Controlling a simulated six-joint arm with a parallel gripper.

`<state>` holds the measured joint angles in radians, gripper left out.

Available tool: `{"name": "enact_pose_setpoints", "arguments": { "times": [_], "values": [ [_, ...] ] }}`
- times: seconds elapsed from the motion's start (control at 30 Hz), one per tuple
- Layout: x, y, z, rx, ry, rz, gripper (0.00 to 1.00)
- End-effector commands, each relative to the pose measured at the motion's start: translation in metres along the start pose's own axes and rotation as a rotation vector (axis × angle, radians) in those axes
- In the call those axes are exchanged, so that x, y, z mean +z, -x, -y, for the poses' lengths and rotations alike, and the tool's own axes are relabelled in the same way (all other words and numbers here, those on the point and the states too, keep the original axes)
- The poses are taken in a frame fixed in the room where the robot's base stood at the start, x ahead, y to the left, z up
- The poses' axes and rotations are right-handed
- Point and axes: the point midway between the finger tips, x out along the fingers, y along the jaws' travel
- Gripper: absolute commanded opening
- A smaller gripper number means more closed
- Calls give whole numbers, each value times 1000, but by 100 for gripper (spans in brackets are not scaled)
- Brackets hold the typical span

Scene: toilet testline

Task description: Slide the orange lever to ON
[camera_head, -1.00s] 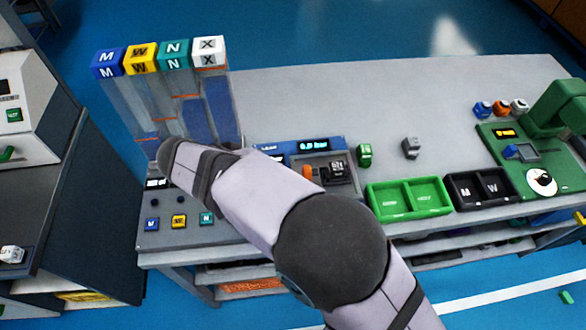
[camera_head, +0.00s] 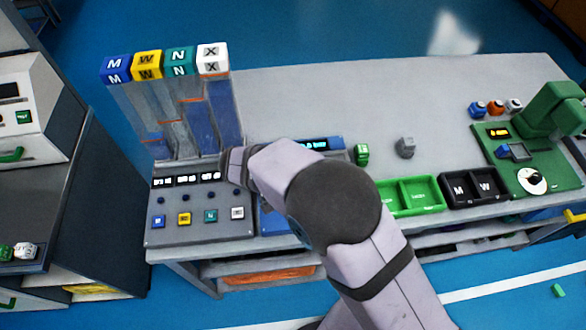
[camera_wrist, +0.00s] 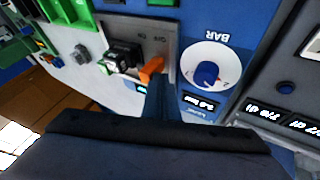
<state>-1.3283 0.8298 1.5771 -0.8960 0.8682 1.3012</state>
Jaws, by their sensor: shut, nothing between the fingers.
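The orange lever (camera_wrist: 152,70) shows in the wrist view on a grey plate (camera_wrist: 125,27) of the blue panel, with a black block-like part (camera_wrist: 123,57) beside it. In the head view the blue unit (camera_head: 318,143) shows only in part, and my arm hides the lever and my gripper.
A white dial with a blue knob (camera_wrist: 207,74) sits close beside the lever. A green two-part tray (camera_head: 413,195), a black tray (camera_head: 474,189) and a grey block (camera_head: 405,147) are to the right. The button panel (camera_head: 200,228) is left. The back tabletop is clear.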

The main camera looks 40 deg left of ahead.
Motion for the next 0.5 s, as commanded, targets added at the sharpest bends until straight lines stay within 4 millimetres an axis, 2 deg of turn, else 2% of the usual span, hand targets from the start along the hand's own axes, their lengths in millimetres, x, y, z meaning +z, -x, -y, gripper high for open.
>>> {"name": "enact_pose_setpoints", "arguments": {
  "times": [0.27, 0.5],
  "values": [
    [0, -2, -2, 1, -1, 0, 0],
    [1, -16, -22, 2, -3, 0, 0]
  ]
}}
